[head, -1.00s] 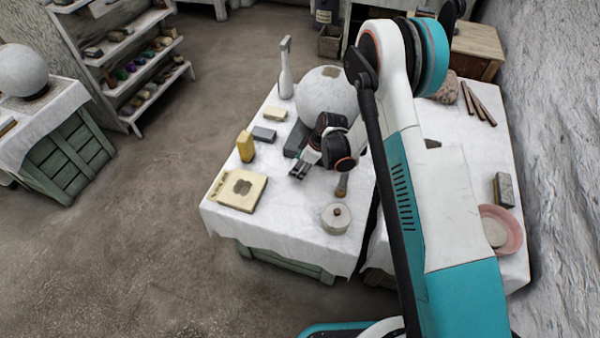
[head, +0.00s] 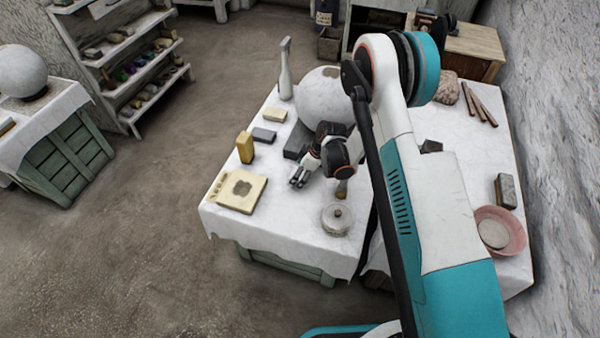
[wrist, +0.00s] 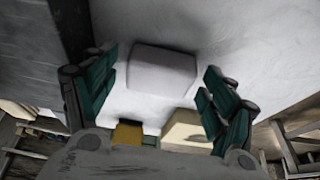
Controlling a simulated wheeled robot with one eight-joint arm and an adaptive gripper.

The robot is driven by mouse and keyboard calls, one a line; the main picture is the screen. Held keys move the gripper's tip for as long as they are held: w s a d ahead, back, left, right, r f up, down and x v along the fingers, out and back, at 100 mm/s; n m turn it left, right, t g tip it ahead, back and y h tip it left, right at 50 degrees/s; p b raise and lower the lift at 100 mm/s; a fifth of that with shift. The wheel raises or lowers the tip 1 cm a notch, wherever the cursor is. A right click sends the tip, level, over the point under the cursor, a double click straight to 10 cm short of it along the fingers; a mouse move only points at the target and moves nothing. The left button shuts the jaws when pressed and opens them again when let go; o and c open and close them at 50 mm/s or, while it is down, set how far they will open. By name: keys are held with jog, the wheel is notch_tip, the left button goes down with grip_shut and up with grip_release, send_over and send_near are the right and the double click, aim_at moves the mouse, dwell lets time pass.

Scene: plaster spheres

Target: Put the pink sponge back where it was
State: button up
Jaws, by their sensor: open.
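A pale block with a faint pinkish-grey tint (wrist: 162,75) lies on the white cloth in the wrist view; it looks like the pink sponge, though the colour is weak. It shows between my two spread green-padded fingers, with space on both sides. My gripper (head: 298,182) is open and low over the front table in the head view; in the wrist view its fingers (wrist: 160,95) hold nothing. I cannot make out the sponge in the head view, where my gripper and wrist cover that part of the cloth.
A yellow block (head: 245,148) and a cream board (head: 236,191) stand left of my gripper. A white sphere (head: 326,97) and a dark grey block (head: 297,141) are behind it. A round lidded pot (head: 336,218) is in front. A pink bowl (head: 512,238) is far right.

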jog(key=shift+r, duration=0.1)
jog(key=s+d+r+m+t+h+p, duration=0.1)
jog(key=s+d+r+m, duration=0.2)
jog(key=r, duration=1)
jog(key=s+d+r+m+t+p, duration=0.15)
jog(key=s+d+r, duration=0.25)
jog(key=r, duration=0.8)
jog(key=s+d+r+m+h+p, duration=0.1)
jog(key=s+d+r+m+p, duration=0.2)
jog(key=r, duration=1)
jog(key=s+d+r+m+t+h, duration=0.1)
jog(key=s+d+r+m, duration=0.2)
jog(key=s, duration=0.7)
jog(key=s+d+r+m+t+h+b, duration=0.1)
jog(key=s+d+r, duration=0.4)
jog(key=s, duration=0.6)
jog(key=shift+d+r+m+t, duration=0.2)
jog(key=shift+m+t, duration=0.35)
jog(key=shift+m, duration=0.7)
